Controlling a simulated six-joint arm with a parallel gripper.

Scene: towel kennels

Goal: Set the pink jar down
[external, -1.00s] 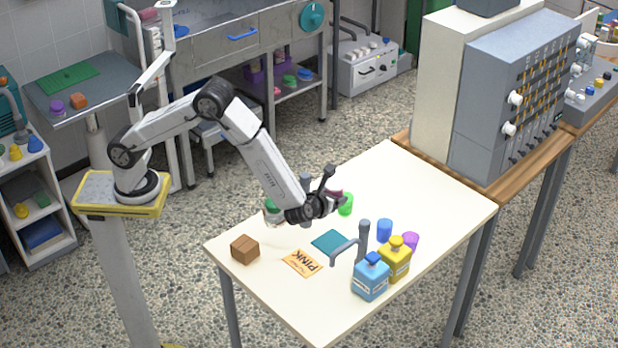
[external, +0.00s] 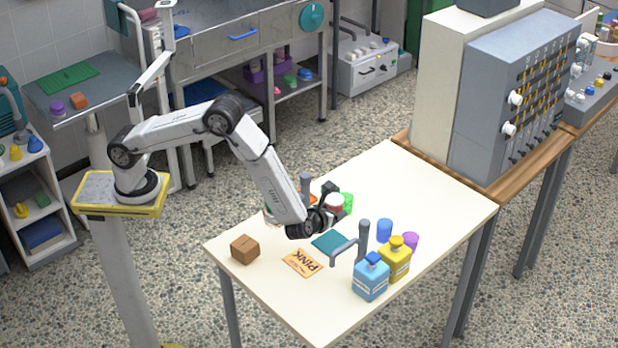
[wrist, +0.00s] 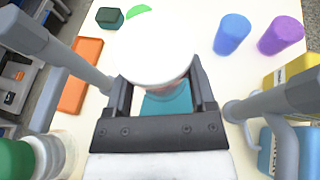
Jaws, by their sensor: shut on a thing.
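My gripper (external: 326,212) is shut on the pink jar (external: 334,202), which has a white lid and a reddish-pink body. In the wrist view the jar's round white lid (wrist: 150,52) fills the space between my fingers (wrist: 160,98) and hides most of its body. The jar appears close to upright, held above the table. A teal square (external: 330,242) lies on the table below; part of it shows past the jar in the wrist view (wrist: 168,104).
Grey posts, one a hooked bracket (external: 362,240), stand on both sides of my gripper. A blue bottle (external: 370,278), a yellow bottle (external: 396,260), blue and purple cups (wrist: 232,34), an orange pad (wrist: 80,76), a brown box (external: 245,249) and a green-lidded jar (wrist: 18,158) are around.

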